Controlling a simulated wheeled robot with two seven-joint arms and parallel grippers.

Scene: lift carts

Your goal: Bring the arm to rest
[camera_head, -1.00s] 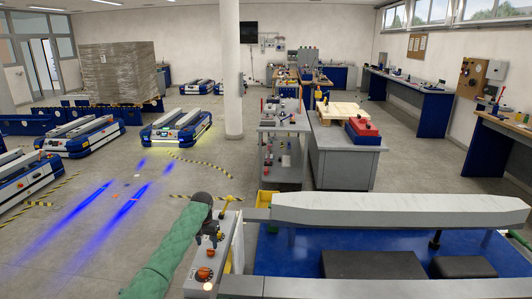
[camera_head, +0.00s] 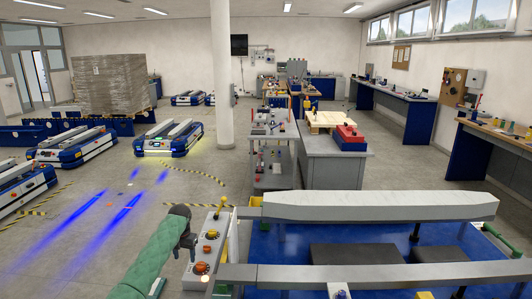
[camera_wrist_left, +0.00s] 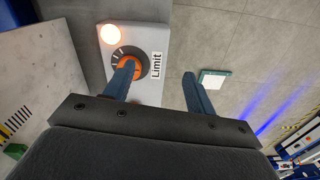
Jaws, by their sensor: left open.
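My left gripper (camera_head: 189,246) hangs beside the left edge of a grey control panel (camera_head: 219,255) on the lift cart, with my green-sleeved arm coming in from the bottom left. In the left wrist view, the two blue fingers of the gripper (camera_wrist_left: 160,82) are spread apart with nothing between them. One finger overlaps an orange knob (camera_wrist_left: 133,64) beside a "Limit" label (camera_wrist_left: 156,64); I cannot tell whether it touches. A lit round lamp (camera_wrist_left: 110,34) sits next to the knob. My right gripper is not in view.
The cart's pale upper beam (camera_head: 375,205) and lower rail (camera_head: 400,273) stretch to the right over a blue deck (camera_head: 285,240). A grey shelf trolley (camera_head: 272,160) stands behind. Open floor (camera_head: 110,240) lies to the left, with blue light stripes and low carts (camera_head: 168,139).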

